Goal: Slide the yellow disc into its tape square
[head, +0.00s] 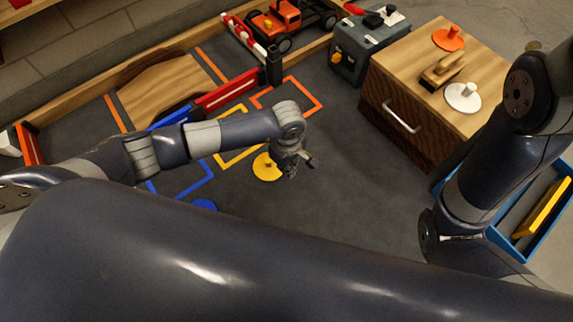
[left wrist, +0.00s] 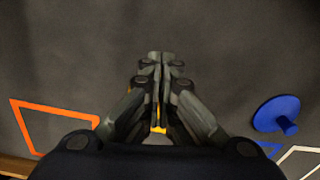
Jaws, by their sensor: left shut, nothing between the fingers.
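The yellow disc (head: 267,168) lies flat on the dark floor in the head view, just outside the right corner of the yellow tape square (head: 245,158). My left arm crosses over the square and hides part of it. My left gripper (head: 296,170) is shut and empty, at the right side of the disc. I cannot tell whether it touches the disc. In the left wrist view the closed fingertips (left wrist: 159,60) point at bare floor. A small yellow patch shows between the finger links; the rest is hidden. My right arm shows at the right, but its gripper does not.
A blue disc (head: 205,204) lies near the blue tape square (head: 197,190). An orange tape square (head: 315,94) is behind. A wooden cabinet (head: 395,135) bears an orange disc (head: 448,39) and a white disc (head: 463,97). Floor right of my left gripper is clear.

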